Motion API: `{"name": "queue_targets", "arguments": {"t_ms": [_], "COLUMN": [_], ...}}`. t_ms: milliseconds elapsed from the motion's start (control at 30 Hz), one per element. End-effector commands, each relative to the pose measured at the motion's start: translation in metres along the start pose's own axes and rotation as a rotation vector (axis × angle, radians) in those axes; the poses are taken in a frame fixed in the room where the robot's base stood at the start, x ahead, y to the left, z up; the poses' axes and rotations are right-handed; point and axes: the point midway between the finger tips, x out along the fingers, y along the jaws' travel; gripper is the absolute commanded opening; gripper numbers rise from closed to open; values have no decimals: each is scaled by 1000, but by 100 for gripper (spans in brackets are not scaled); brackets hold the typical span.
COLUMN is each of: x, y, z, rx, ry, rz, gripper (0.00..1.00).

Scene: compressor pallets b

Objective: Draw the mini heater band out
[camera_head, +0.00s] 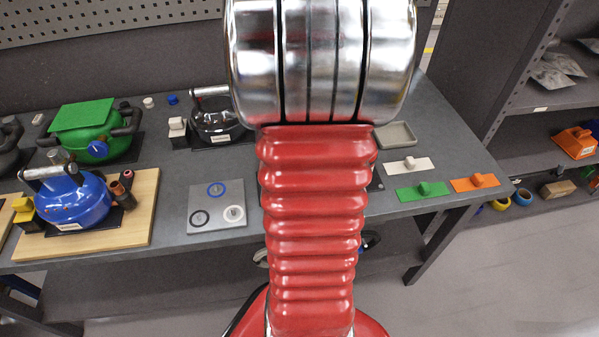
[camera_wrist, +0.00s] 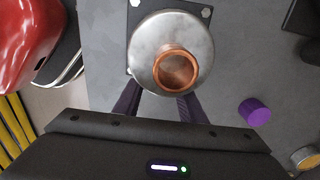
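I cannot clearly pick out the mini heater band. In the wrist view a copper-coloured ring or short tube (camera_wrist: 176,69) stands on a round, silvery metal body (camera_wrist: 146,52), a little right of and below its middle. This may be it, but I cannot be sure. My gripper (camera_wrist: 160,97) is at the near edge of the metal body. Its two dark purple fingers are spread apart, one on each side. The metal body hides their tips, so contact cannot be seen. In the head view my arm covers this spot.
The metal body stands on a dark bolted plate on the grey bench (camera_head: 160,222). A purple cylinder (camera_wrist: 254,111) lies to its right. In the head view, blue (camera_head: 76,203) and green (camera_head: 88,133) compressors stand left, with coloured plates (camera_head: 421,190) and a shelf (camera_head: 545,95) right.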

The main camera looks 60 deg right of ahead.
Motion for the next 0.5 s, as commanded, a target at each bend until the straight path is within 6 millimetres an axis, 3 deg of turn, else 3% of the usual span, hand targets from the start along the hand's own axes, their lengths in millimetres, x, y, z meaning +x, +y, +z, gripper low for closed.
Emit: {"name": "queue_targets", "arguments": {"t_ms": [500], "x": [0], "y": [0], "z": [0], "rx": [0], "ry": [0], "rz": [0], "gripper": [0]}}
